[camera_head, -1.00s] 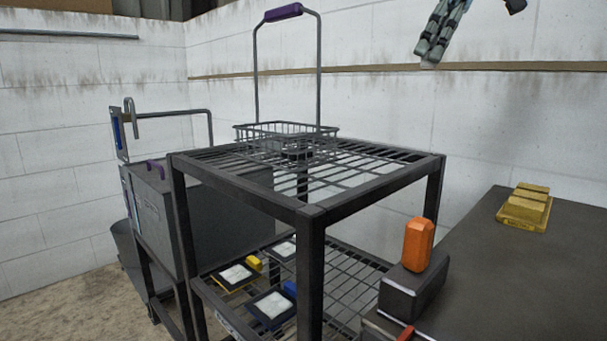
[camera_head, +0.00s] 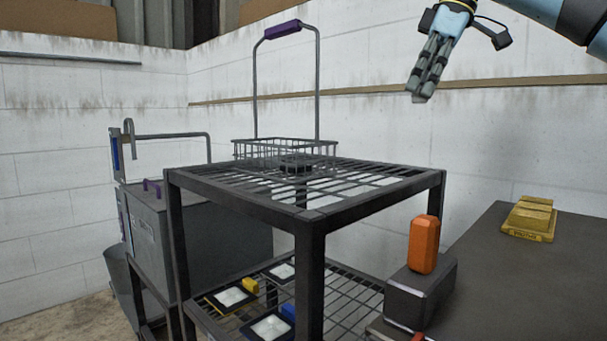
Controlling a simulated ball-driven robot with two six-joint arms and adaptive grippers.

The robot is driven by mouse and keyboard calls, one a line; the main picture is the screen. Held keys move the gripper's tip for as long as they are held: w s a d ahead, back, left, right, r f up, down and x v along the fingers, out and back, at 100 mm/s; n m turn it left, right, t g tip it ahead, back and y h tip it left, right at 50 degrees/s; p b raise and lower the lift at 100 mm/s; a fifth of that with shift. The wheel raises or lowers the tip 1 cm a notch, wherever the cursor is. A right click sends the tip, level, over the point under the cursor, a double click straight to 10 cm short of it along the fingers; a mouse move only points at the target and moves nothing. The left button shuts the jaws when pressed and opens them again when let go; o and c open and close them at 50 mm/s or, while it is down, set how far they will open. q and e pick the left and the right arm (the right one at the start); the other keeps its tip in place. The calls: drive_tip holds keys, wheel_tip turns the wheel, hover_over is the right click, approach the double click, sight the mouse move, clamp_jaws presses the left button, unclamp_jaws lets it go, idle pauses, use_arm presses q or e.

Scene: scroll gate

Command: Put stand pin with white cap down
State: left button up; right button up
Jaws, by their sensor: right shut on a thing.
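My right gripper (camera_head: 421,86) is at the upper right of the head view, in the air in front of the white wall. It points down and is above the right rear part of the rack in the picture, well clear of it. Its fingers are shut together on a thing, of which only a small pale bit shows at the fingertips. I take this to be the stand pin with the white cap; most of it is hidden by the fingers. My left gripper is not in view.
A dark metal rack (camera_head: 309,215) stands in the middle with a wire basket (camera_head: 262,150) on top. Its lower shelf holds several square pads, such as one with a yellow block (camera_head: 231,298).

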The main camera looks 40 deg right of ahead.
sight(416, 101)
drive_tip(key=shift+w+a+f, duration=0.1)
drive_tip(key=shift+a+f, duration=0.1)
drive_tip(key=shift+f, duration=0.05)
drive_tip(key=shift+d+f+b, duration=0.1)
drive_tip(key=shift+f+b, duration=0.25)
drive_tip(key=shift+b, duration=0.1)
drive_tip(key=shift+a+f, duration=0.1)
drive_tip(key=shift+a, duration=0.15)
drive_tip(key=shift+w+f+b, duration=0.15)
drive_tip(key=shift+f+b, duration=0.1)
drive_tip(key=shift+b, duration=0.15)
drive_tip(key=shift+f+b, duration=0.3)
drive_tip(key=shift+f, duration=0.05)
drive_tip(key=shift+a+f+b, duration=0.15)
drive_tip(key=shift+a+b, duration=0.05)
drive_tip(key=shift+b, duration=0.1)
